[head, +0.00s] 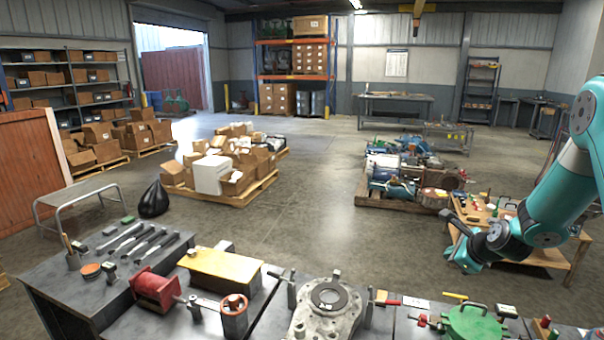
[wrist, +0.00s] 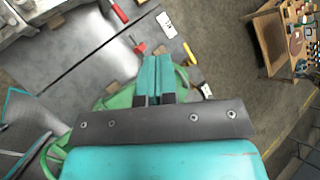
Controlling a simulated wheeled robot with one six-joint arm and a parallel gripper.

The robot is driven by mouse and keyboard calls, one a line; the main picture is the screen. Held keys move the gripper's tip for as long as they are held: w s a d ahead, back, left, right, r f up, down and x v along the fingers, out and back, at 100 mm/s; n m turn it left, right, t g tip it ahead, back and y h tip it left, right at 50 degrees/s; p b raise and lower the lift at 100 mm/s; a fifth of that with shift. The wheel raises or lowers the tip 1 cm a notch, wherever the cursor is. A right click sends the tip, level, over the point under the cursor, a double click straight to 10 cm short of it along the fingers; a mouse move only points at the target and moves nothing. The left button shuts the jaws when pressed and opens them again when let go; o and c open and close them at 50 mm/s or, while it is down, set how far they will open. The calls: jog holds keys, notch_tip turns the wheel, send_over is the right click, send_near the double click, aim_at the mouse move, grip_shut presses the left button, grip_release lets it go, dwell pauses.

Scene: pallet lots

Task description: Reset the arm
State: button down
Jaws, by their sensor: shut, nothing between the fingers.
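My arm (head: 553,197) is teal and black and reaches in from the right side of the head view, bent with its end low over the workbench. My gripper (head: 462,264) hangs above the right part of the bench. In the wrist view my gripper (wrist: 157,78) has its two teal fingers together, with nothing between them. A green round part (wrist: 118,97) lies below and partly behind the fingers. The same green part (head: 473,323) sits on the bench in the head view, below my gripper.
The bench holds a grey metal housing (head: 325,311), a red cylinder (head: 155,288) and a yellow-topped block (head: 219,267). A wooden table (head: 547,257) with small parts stands behind my gripper. Loaded pallets (head: 225,196) stand farther back. Open floor (head: 310,215) lies between the pallets.

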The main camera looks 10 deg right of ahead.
jog(key=s+a+r+n+g+y, duration=0.1)
jog(key=s+a+r+n, duration=0.3)
jog(key=a, duration=0.4)
jog(key=s+a+r+n+g+y, duration=0.1)
jog(key=a+r+n+g+y, duration=0.1)
jog(key=a+r+n, duration=0.45)
jog(key=s+a+r+n+g+y, duration=0.1)
jog(key=s+a+r+n, duration=0.15)
jog(key=a+n, duration=0.55)
jog(key=s+a+r+n+g, duration=0.1)
jog(key=s+a+n, duration=0.3)
jog(key=s, duration=0.4)
jog(key=s+a+r+n+g, duration=0.2)
jog(key=s+a+n, duration=0.2)
jog(key=s+n, duration=0.3)
jog(key=s+a+r+n+g, duration=0.2)
jog(key=s+a+n, duration=0.2)
jog(key=s, duration=0.5)
jog(key=shift+r+n, duration=0.35)
jog(key=shift+n, duration=0.3)
jog(key=shift+s+a, duration=0.1)
jog(key=shift+a, duration=0.05)
